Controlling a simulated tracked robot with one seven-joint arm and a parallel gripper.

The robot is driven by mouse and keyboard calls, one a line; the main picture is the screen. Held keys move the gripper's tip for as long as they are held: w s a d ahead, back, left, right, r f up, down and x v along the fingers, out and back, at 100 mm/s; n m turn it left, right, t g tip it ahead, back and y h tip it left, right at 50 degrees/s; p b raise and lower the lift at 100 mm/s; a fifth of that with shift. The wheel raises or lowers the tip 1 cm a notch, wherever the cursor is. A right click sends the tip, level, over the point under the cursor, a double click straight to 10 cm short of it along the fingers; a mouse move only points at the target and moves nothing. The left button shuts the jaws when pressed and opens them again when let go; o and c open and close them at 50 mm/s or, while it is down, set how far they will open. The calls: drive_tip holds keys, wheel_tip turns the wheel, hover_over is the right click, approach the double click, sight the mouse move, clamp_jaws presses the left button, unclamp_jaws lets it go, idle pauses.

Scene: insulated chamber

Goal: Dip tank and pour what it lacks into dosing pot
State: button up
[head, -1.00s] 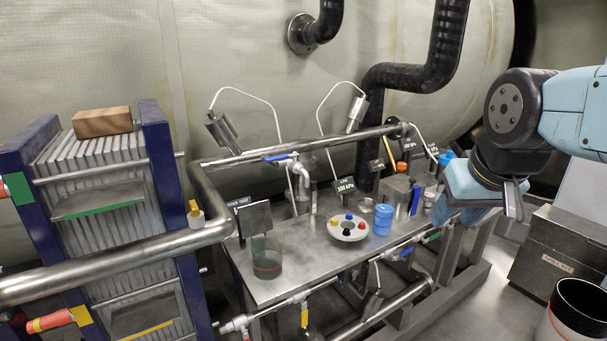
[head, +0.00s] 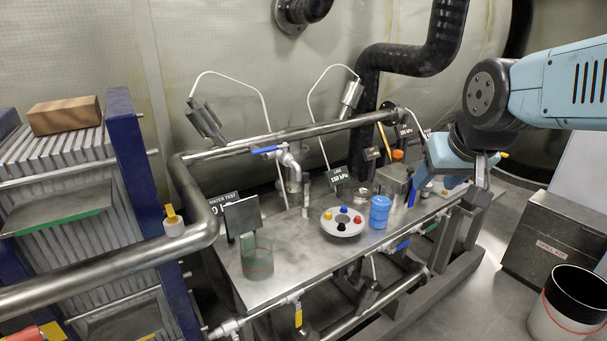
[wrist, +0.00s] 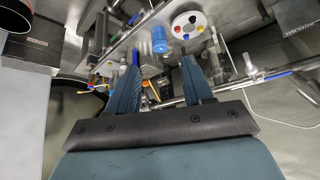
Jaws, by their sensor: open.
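A glassy green-tinted beaker (head: 257,262) with a red line stands at the near left of the steel bench, in front of a small grey plate (head: 243,216). A white disc (head: 342,218) with blue, yellow, red and black knobs sits mid-bench; it also shows in the wrist view (wrist: 188,26). A blue ribbed container (head: 379,213) stands upright right of the disc, and in the wrist view (wrist: 159,40) it appears beyond and between my fingertips. My gripper (wrist: 160,62) is open and empty, over the bench's right end in the head view (head: 466,186). Which vessel is the dosing pot, I cannot tell.
A steel pipe (head: 285,135) with a blue-handled valve (head: 264,150) runs behind the bench. A plate stack (head: 60,190) stands left. A grey box (head: 553,240) and a black-and-white bucket (head: 568,318) stand on the floor at right. Small items crowd the bench's right end.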

drive_tip(key=w+a+f+t, duration=0.1)
drive_tip(key=w+f, duration=0.1)
drive_tip(key=w, duration=0.4)
drive_tip(key=w+a+f+t, duration=0.1)
drive_tip(key=w+a, duration=0.1)
drive_tip(key=w, duration=0.4)
drive_tip(key=n+t+y, duration=0.4)
drive_tip(key=t+y, duration=0.3)
drive_tip(key=t, duration=0.1)
approach(303, 174)
drive_tip(key=x, duration=0.8)
drive_tip(key=f+x, duration=0.1)
drive_tip(key=x, duration=0.2)
drive_tip(key=shift+w+d, duration=0.2)
drive_tip(key=shift+w, duration=0.35)
clamp_jaws()
